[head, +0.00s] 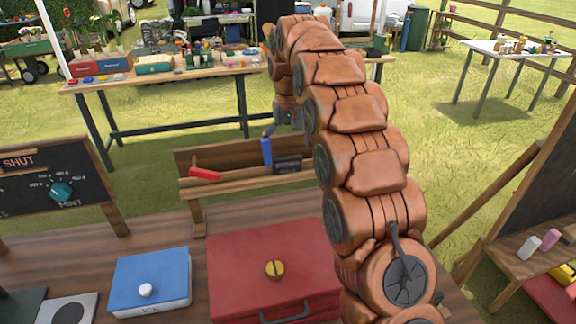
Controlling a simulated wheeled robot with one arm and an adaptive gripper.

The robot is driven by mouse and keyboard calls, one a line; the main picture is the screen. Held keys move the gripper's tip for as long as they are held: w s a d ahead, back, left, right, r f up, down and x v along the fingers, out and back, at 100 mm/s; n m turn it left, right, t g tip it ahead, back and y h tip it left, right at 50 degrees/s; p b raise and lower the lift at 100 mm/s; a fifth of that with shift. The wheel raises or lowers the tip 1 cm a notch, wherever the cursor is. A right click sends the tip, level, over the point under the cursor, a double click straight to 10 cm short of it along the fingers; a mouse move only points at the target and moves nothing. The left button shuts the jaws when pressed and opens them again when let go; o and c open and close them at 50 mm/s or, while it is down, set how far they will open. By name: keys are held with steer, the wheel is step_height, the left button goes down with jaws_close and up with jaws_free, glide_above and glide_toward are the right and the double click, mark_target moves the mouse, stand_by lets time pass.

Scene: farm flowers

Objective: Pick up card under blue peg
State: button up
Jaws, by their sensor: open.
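A narrow upright blue piece (267,151), which looks like the blue peg, stands at a wooden rack (243,186) behind the counter. I cannot make out a card under it. My gripper (284,128) is open at the far end of my copper-coloured arm, just above and right of the blue piece. The gripper is small in the head view and partly hidden by the arm, so contact cannot be told. A dark piece (289,165) lies right of the blue piece. A red piece (205,174) lies at the rack's left.
A blue ICE box (150,275) and a red case (250,245) with a yellow knob stand on the wooden counter (195,235). A SHUT/MINT dial board (90,165) stands left. A cluttered table (165,82) is behind, with grass between.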

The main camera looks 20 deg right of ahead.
mark_target(288, 157)
steer(key=shift+f, duration=0.2)
steer(key=shift+a+f+p, duration=0.15)
steer(key=shift+f+p, duration=0.55)
steer(key=shift+f, duration=0.2)
steer(key=shift+f+p, duration=0.4)
steer(key=shift+f, duration=1.05)
steer(key=c, duration=0.9)
